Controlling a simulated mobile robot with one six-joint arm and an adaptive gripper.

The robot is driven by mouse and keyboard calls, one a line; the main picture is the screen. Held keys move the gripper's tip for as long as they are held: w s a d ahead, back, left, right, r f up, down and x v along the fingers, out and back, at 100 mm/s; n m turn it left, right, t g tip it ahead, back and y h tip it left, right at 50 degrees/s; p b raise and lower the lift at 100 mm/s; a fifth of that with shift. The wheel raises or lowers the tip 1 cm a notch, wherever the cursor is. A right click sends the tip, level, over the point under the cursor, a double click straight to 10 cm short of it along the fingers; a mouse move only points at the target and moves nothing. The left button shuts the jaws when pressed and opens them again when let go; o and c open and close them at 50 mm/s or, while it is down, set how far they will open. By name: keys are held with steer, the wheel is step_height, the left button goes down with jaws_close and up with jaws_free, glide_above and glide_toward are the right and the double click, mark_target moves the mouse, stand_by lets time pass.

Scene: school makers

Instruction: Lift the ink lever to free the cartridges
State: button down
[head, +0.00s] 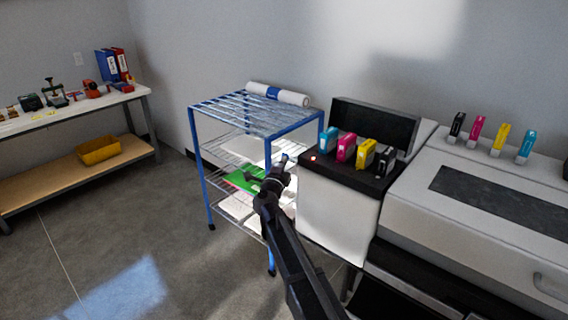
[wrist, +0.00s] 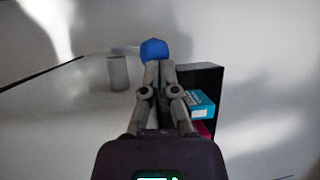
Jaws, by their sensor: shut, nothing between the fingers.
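A blue knob (wrist: 154,49), which looks like the end of the ink lever, shows just past my fingertips in the wrist view. A small blue spot (head: 284,156) shows at the same place in the head view, left of the ink bay. My gripper (head: 282,170) is shut and empty; its fingertips (wrist: 158,66) overlap the knob's lower edge, and I cannot tell if they touch. The ink bay (head: 310,164) holds cyan (head: 328,139), magenta (head: 346,147), yellow (head: 365,153) and black (head: 384,160) cartridges. Its dark lid (head: 375,124) stands open behind them.
A red light (head: 313,158) glows on the bay. More cartridges stand on the large printer (head: 470,190), including a cyan one (head: 526,146). A blue-framed rack (head: 205,160) stands close left of the bay, with a roll (head: 278,94) on top. A workbench (head: 140,92) is far left.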

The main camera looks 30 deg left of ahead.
steer(key=shift+w+a+r+p, duration=0.1)
steer(key=shift+w+r+p, duration=0.2)
steer(key=shift+r+p, duration=0.25)
steer(key=shift+w+r+p, duration=0.3)
steer(key=shift+r+p, duration=0.15)
steer(key=shift+r, duration=0.2)
steer(key=shift+w+r+p, duration=0.3)
steer(key=shift+w, duration=0.2)
steer(key=s+d+r+p, duration=0.4)
steer(key=s+r+p, duration=0.3)
steer(key=s, duration=0.4)
steer(key=shift+s+d, duration=0.2)
steer(key=shift+s, duration=0.05)
steer(key=shift+f, duration=0.1)
